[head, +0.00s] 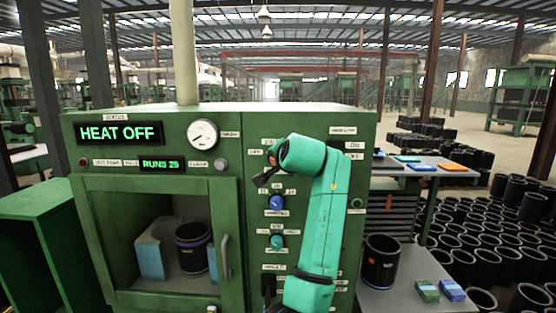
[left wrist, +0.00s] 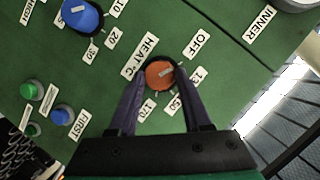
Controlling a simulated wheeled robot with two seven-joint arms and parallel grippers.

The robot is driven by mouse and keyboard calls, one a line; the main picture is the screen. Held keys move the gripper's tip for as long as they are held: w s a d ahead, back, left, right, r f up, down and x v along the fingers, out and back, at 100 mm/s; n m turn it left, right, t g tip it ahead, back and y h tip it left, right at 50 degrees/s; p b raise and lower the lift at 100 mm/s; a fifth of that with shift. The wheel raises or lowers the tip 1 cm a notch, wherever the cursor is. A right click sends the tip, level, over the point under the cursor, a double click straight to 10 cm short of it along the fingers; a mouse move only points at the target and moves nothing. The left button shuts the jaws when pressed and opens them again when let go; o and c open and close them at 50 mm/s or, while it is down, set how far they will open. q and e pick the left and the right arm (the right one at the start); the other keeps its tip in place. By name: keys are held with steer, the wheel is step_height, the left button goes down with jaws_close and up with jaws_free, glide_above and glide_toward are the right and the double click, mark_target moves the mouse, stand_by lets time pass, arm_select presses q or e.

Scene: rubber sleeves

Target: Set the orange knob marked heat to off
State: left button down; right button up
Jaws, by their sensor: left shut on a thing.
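The orange knob (left wrist: 160,75) sits on the green panel beside the "HEAT °C" label (left wrist: 139,55) in the left wrist view. A pale mark on it slants up and to the right, roughly toward the side of the "OFF" label (left wrist: 190,45). My left gripper (left wrist: 160,78) is shut on the knob, with a dark finger on each side. The display (head: 119,133) reads "HEAT OFF". My right gripper is in neither view.
A blue knob (left wrist: 82,16) and green and blue buttons lie near the orange knob. In the head view, the oven door with a handle (head: 225,258) is left of my arm. A side table with a black sleeve (head: 381,262) stands at right.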

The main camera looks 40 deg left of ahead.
arm_select(q)
steer(key=shift+c, duration=1.7)
jaws_free()
steer(key=b+v, duration=0.6)
steer(key=v, duration=0.8)
steer(key=shift+d, duration=0.2)
steer(key=shift+s, duration=0.1)
